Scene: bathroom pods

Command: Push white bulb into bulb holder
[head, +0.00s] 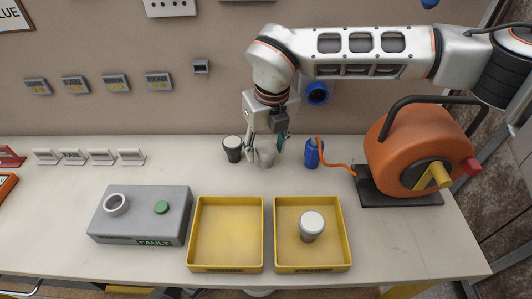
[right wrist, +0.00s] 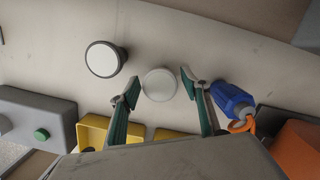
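A pale, whitish bulb (head: 265,157) stands on the table towards the back; it also shows in the right wrist view (right wrist: 159,84). My right gripper (head: 266,150) points down over it, open, with one fingertip to each side of the bulb. In the right wrist view small gaps show between the fingers and the bulb. The bulb holder appears to be the white ring (head: 116,204) on the grey box (head: 133,228) marked FAULT, at front left; the ring is empty. My left gripper is not in view.
A black bulb with a white top (head: 233,148) stands just left of the pale bulb. A blue bottle-like thing (head: 312,154) is at right, by an orange cable reel (head: 418,150). The left yellow tray (head: 191,235) is empty; the right one (head: 348,240) holds a white-topped bulb (head: 311,224).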

